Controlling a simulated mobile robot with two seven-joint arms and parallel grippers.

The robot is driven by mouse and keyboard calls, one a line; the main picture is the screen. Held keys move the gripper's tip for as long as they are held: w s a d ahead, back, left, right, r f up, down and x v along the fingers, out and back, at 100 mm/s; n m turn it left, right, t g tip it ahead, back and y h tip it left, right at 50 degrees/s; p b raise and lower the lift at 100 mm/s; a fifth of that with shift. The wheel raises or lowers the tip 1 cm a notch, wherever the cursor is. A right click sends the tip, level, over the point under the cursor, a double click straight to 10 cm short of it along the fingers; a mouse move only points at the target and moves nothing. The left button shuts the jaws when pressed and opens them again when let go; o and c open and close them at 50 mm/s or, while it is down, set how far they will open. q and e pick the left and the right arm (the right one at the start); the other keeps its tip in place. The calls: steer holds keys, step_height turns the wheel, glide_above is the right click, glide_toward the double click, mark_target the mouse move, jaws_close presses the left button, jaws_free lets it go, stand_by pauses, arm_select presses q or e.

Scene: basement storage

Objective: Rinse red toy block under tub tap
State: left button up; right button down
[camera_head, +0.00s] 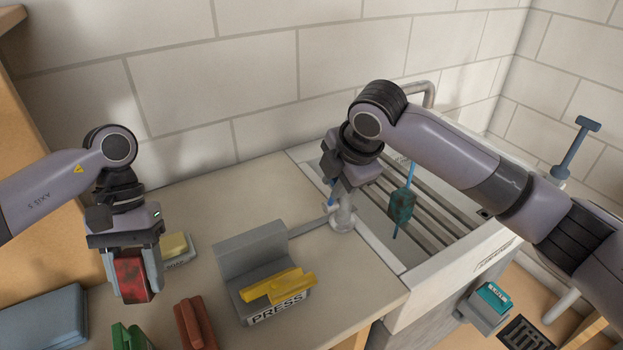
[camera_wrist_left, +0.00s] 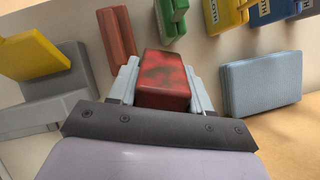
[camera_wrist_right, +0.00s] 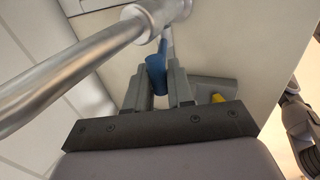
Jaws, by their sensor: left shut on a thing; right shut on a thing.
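The red toy block (camera_head: 133,277) has dark stains. My left gripper (camera_head: 133,285) is shut on it, above the counter left of the sink; its stained face also shows between the fingers in the left wrist view (camera_wrist_left: 165,82). The metal tap (camera_head: 343,217) stands at the tub's left edge, its pipe crossing the right wrist view (camera_wrist_right: 75,75). My right gripper (camera_wrist_right: 158,85) is shut on the tap's blue lever (camera_wrist_right: 156,75). The tub (camera_head: 440,235) has a ribbed board across it. My right arm hides part of the tap and tub.
A grey press (camera_head: 250,255) with a yellow piece stands between block and tub. A soap dish (camera_head: 180,262), another red block (camera_head: 195,322), a green block (camera_head: 130,336) and a blue-grey pad (camera_head: 42,318) lie nearby. A dark teal object (camera_head: 402,205) shows over the tub.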

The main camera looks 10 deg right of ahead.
steer(key=c, duration=1.1)
jaws_free()
steer(key=b+v, duration=0.1)
steer(key=v, duration=1.1)
